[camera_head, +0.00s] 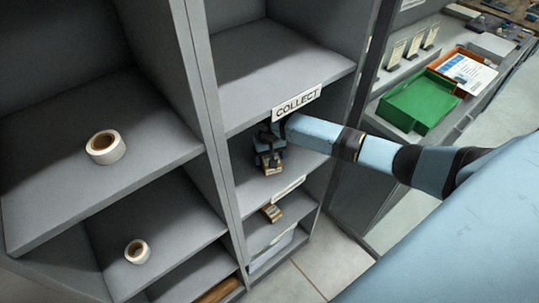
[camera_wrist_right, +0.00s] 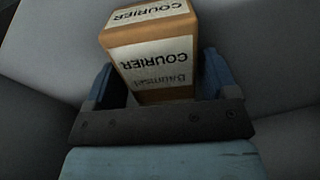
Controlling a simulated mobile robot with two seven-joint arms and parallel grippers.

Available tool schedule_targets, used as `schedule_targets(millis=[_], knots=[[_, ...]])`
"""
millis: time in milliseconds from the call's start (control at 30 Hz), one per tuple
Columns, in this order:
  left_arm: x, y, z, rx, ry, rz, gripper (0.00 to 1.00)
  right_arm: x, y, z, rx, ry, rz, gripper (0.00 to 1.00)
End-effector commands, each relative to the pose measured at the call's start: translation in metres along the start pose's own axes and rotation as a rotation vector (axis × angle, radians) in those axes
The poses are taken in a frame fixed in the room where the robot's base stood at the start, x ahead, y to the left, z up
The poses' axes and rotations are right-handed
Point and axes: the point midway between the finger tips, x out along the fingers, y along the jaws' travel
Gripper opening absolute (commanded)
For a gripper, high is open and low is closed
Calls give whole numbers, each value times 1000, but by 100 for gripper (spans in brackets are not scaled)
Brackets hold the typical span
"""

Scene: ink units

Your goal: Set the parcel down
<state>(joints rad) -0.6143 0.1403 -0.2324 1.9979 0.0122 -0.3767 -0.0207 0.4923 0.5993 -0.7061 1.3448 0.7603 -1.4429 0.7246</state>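The parcel (camera_wrist_right: 155,55) is a small brown box with white COURIER labels. In the right wrist view it sits between the two fingers of my right gripper (camera_wrist_right: 160,78), which lie close along its two sides; the gripper looks shut on it. In the head view my right gripper (camera_head: 268,143) reaches into the compartment under the COLLECT sign (camera_head: 297,103), and the parcel (camera_head: 271,161) shows small below it, close to the shelf board. Whether its underside touches the board cannot be seen. My left gripper is not in view.
The grey shelf unit has an upright divider (camera_head: 203,100) left of my gripper. Tape rolls (camera_head: 105,147) (camera_head: 137,251) lie in the left compartments. A small brown box (camera_head: 272,213) sits one level lower. A green tray (camera_head: 419,103) stands on the counter at right.

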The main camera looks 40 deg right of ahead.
Motion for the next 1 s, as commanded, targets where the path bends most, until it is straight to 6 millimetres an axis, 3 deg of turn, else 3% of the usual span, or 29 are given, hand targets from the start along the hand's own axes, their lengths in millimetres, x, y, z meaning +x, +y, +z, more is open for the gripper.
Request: schedule_targets(millis=[367,700,1000], knots=[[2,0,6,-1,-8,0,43,-4,0,0,0,1,0,89],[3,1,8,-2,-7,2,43,-58,0,-1,-1,3,-2,89],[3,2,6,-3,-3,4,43,-79,0,0,0,-1,-1,89]])
